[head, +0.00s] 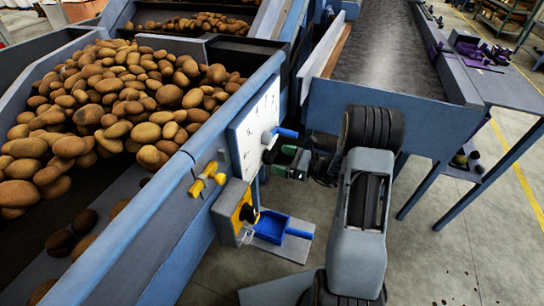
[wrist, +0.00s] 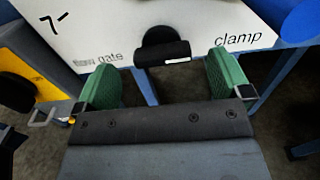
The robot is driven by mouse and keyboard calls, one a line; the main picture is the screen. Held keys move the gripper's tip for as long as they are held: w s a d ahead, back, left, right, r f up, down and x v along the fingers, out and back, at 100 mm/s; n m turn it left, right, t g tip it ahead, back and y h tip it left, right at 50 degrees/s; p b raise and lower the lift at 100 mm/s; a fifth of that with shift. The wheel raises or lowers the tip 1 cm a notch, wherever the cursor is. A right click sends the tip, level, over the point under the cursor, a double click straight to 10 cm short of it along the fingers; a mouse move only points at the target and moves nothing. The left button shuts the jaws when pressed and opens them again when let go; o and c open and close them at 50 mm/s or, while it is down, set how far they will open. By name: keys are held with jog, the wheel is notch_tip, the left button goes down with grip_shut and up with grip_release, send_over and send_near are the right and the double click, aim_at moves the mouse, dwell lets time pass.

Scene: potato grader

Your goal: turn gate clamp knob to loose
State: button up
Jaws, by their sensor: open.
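The black clamp knob (wrist: 163,46) has a crossbar and sits on a white panel (wrist: 95,25), between the printed words "flow gate" and "clamp" in the wrist view. In the head view the white panel (head: 250,140) stands on the side of the potato machine, and the dark knob (head: 269,156) shows just left of my gripper. My gripper (wrist: 164,76) is open, with green fingertips left and right of the knob. The knob appears just beyond the gap; contact cannot be told. In the head view my gripper (head: 287,161) is close to the panel, partly hidden by its own arm.
A yellow handle (head: 207,180) and a yellow-faced box (head: 243,212) with a black knob are lower left. A blue scoop-like tray (head: 272,228) lies below. Potatoes (head: 110,110) fill the left bed.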

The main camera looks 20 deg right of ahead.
aim_at(274, 157)
jog(key=shift+x, duration=2.1)
jog(key=c, duration=0.9)
